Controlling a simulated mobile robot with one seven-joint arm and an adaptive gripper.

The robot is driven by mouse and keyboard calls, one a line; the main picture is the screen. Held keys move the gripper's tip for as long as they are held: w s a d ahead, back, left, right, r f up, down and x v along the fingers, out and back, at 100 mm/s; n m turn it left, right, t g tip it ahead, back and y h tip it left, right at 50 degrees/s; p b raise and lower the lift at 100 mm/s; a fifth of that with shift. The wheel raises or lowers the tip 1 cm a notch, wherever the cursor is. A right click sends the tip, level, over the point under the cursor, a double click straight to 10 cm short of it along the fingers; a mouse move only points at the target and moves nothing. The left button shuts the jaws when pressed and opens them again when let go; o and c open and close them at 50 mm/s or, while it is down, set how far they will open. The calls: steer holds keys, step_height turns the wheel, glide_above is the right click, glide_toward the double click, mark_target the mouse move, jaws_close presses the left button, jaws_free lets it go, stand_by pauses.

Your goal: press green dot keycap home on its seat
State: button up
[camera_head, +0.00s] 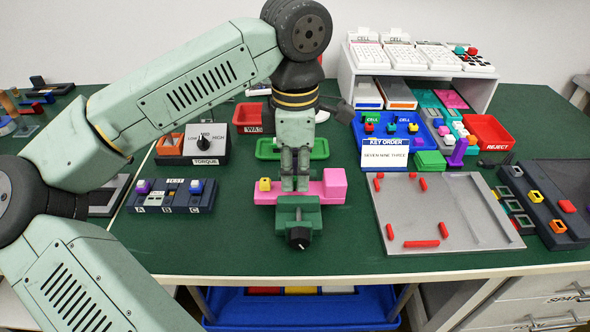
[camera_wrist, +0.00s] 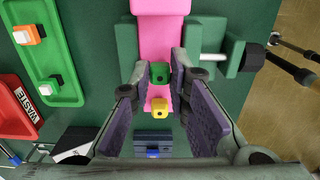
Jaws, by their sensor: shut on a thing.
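The green keycap (camera_wrist: 159,73) shows in the wrist view with a small dark mark on its face. It sits over the pink block (camera_wrist: 160,28) between my fingertips. My gripper (camera_wrist: 161,72) is shut on it, one finger pad on each side. In the head view my gripper (camera_head: 295,187) points straight down at the pink block (camera_head: 335,184) and hides the green keycap. I cannot tell whether the keycap is fully down on its seat. A yellow keycap (camera_head: 265,184) stands on the same block, left of my gripper; it also shows in the wrist view (camera_wrist: 159,107).
A dark green vise (camera_head: 298,215) with a black knob stands in front of the pink block. A green tray (camera_head: 270,150) lies behind, and a key tester (camera_head: 171,196) is at left. A grey tray (camera_head: 455,215) with red bars is at right.

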mark_target(295, 178)
steer(key=shift+r+p, duration=0.3)
steer(key=shift+r, duration=0.25)
steer(key=shift+f+b, duration=0.7)
steer(key=shift+b, duration=0.2)
stand_by(1.5)
steer(key=o, duration=0.9)
steer(key=shift+r, duration=0.1)
steer(key=shift+c, duration=0.2)
steer(key=shift+r, duration=0.1)
step_height(295, 178, up, 12)
